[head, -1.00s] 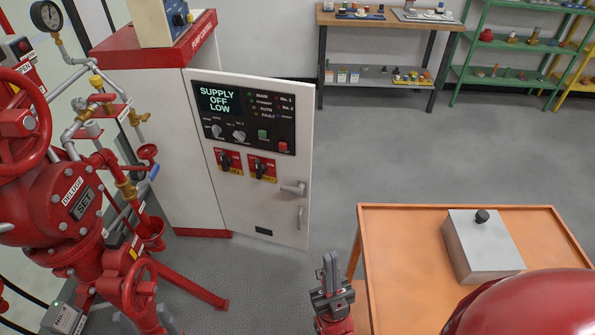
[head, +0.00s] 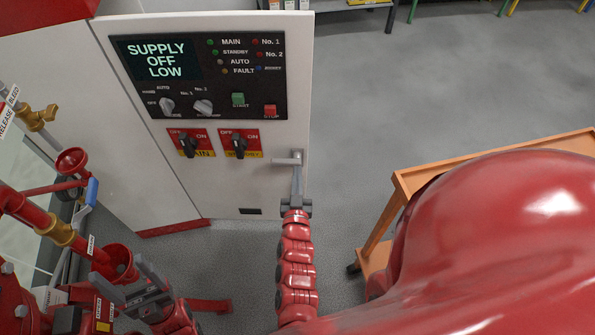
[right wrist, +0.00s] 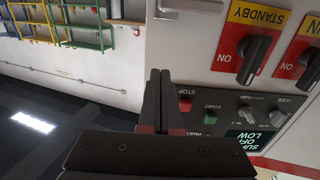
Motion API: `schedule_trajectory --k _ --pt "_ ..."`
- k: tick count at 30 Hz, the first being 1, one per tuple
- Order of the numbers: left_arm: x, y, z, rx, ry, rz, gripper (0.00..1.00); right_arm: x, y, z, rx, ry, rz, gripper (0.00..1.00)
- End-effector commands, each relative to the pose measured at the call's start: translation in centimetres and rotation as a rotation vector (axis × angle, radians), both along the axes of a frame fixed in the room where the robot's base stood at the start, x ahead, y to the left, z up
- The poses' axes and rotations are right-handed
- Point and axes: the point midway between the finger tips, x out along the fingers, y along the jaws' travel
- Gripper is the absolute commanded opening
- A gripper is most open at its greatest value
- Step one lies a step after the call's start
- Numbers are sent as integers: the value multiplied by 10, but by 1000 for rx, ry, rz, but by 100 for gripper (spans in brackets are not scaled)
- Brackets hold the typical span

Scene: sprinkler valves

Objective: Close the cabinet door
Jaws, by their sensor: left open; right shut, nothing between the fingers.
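The white cabinet door (head: 230,180) stands ajar, its free right edge swung out past the cabinet's red base. It carries a black control panel reading SUPPLY OFF LOW (head: 200,75) and a grey lever handle (head: 288,161). My right gripper (head: 297,172) is shut and empty at the door's right edge, just below the lever, covering the place of the vertical pull. In the right wrist view its fingers (right wrist: 160,80) lie over the door face (right wrist: 195,60) near the edge; contact cannot be told. My left gripper (head: 135,280) is open and empty at lower left, away from the door.
Red valve pipework (head: 60,235) with a blue-handled valve (head: 91,192) stands at left, close to my left gripper. An orange table (head: 405,185) is at right, partly hidden by my red arm. Grey floor (head: 420,80) is clear beyond the door.

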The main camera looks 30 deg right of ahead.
Motion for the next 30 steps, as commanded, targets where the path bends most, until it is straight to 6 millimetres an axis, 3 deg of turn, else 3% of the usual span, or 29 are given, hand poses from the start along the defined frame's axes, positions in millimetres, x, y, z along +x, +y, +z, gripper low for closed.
schedule_trajectory --k 9,15,21,30 --pt "0 0 3 0 1 0 74 61 -35 3 1 -6 -2 0" --pt "0 0 7 0 0 0 74 87 -50 2 1 -4 -2 0" --pt "0 0 7 0 0 0 74 98 -56 2 0 -6 0 0" --pt "0 0 7 0 0 0 74 99 -56 1 0 -4 0 0"
